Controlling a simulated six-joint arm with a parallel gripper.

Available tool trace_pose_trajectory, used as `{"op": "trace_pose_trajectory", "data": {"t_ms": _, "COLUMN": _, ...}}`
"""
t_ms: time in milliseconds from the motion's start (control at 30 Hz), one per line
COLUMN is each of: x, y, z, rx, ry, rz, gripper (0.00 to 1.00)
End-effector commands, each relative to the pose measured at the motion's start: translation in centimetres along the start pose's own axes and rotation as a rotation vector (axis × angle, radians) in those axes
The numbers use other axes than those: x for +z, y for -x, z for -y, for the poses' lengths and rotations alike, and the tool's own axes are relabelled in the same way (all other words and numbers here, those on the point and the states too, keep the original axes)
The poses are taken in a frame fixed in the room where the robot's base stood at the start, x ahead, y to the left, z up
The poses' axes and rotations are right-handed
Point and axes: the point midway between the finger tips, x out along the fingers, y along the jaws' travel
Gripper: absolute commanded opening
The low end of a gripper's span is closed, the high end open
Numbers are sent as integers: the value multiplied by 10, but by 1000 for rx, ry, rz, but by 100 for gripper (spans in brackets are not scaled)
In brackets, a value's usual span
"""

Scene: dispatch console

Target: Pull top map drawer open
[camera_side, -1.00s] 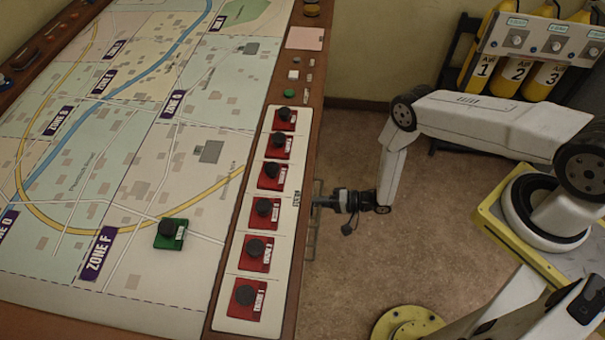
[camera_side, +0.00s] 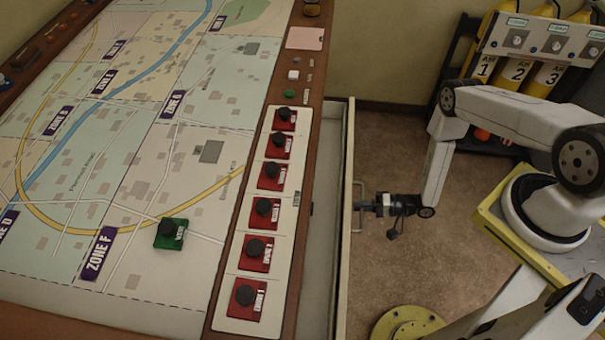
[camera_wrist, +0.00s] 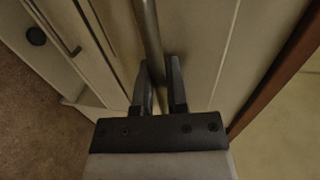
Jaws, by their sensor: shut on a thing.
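The top map drawer (camera_side: 346,240) is pulled partway out from under the right edge of the map table, and a strip of its inside (camera_side: 322,222) shows. Its metal bar handle (camera_side: 358,222) stands out from the drawer front. My gripper (camera_side: 366,204) is at the handle, shut on it. In the wrist view the handle bar (camera_wrist: 150,35) runs down between the two dark fingers of my gripper (camera_wrist: 161,82). The far finger's contact with the bar is partly hidden.
The map table (camera_side: 300,175) carries a row of red blocks with black knobs (camera_side: 263,212) along its right edge. A green block (camera_side: 170,234) sits on the map. Yellow air cylinders (camera_side: 530,75) stand at the back right. Bare floor (camera_side: 390,270) lies right of the drawer.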

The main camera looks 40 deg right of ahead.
Motion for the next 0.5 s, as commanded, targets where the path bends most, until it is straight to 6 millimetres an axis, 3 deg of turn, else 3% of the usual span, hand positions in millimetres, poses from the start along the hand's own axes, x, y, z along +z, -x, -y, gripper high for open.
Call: {"op": "trace_pose_trajectory", "data": {"t_ms": 500, "x": -3, "y": 73, "z": -14, "rx": -3, "ry": 2, "rz": -11, "gripper": 0}}
